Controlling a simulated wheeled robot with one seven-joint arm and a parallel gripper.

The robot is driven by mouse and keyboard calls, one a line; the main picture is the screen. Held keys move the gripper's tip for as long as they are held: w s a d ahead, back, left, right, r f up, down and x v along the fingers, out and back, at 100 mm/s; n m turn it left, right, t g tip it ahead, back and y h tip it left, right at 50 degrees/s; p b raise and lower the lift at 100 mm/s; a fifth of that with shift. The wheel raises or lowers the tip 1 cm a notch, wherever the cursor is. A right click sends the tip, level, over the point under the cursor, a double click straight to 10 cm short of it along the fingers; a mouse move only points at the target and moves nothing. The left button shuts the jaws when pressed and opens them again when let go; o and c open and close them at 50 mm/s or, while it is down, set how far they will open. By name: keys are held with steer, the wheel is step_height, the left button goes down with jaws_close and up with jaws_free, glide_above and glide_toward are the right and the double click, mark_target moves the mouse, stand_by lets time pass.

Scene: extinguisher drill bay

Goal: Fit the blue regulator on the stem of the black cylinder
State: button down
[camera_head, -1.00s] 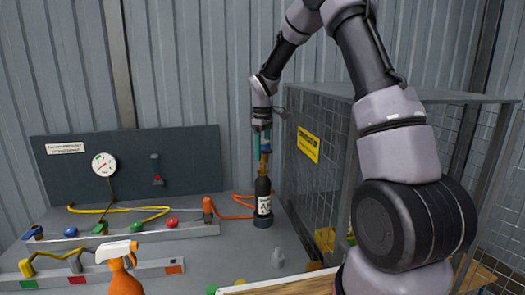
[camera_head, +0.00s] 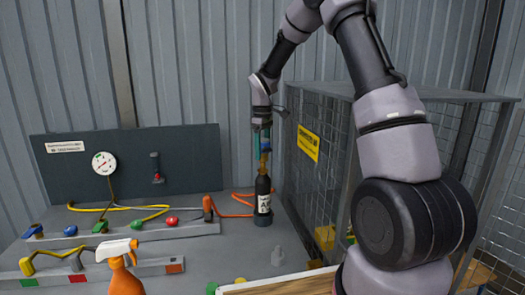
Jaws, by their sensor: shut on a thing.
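The black cylinder (camera_head: 263,196) with a white label stands upright in a dark base at the right of the grey bench. My gripper (camera_head: 262,142) points down directly above it, shut on the blue regulator (camera_head: 265,144). Only a little blue shows between the fingers. A brass-coloured part (camera_head: 263,162) shows between the regulator and the cylinder's top. I cannot tell whether it belongs to the regulator or is the stem, nor whether the regulator touches the cylinder.
Orange hose (camera_head: 232,203) lies left of the cylinder. A wire mesh cage (camera_head: 318,185) with a yellow sign (camera_head: 308,143) stands close on the right. An orange spray bottle (camera_head: 125,275) is at the front. A grey panel (camera_head: 130,160) with a gauge stands behind the bench.

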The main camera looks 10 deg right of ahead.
mark_target(262, 159)
steer(key=shift+f, duration=0.1)
steer(key=shift+f, duration=0.75)
steer(key=shift+f, duration=1.1)
stand_by(0.7)
jaws_free()
